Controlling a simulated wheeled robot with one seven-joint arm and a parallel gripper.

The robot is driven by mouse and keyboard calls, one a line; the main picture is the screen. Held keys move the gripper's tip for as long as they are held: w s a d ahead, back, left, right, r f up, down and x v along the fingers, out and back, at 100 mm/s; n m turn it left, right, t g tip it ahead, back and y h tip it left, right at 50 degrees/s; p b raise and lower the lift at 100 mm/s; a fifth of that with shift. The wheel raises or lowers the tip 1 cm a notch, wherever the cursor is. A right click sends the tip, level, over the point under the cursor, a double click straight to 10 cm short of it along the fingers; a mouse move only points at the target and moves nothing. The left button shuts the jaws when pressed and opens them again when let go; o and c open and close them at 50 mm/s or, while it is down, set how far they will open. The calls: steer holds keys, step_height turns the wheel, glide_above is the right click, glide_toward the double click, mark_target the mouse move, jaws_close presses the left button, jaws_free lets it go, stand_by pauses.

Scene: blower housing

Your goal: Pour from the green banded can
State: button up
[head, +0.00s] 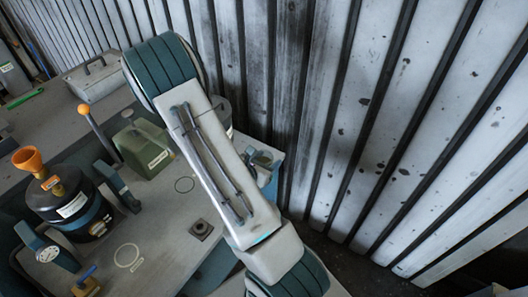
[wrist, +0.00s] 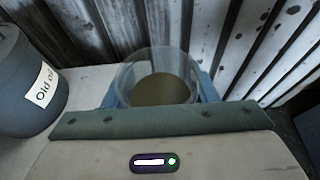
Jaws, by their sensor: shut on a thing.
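My gripper (wrist: 160,92) is shut on a clear round vessel (wrist: 158,68) in the wrist view. The vessel has an olive-brown content or bottom, and its lower part is hidden by my gripper body. In the head view my gripper (head: 262,165) is mostly hidden behind my arm. No green band shows on the held vessel.
A black tank (head: 70,205) with an orange funnel (head: 28,160) stands at left. A grey drum labelled "Old oil" (wrist: 28,85) is left of the held vessel. A corrugated wall (head: 370,110) rises close behind the bench.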

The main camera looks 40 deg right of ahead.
steer(key=shift+s+r+p, duration=0.2)
steer(key=shift+p, duration=0.4)
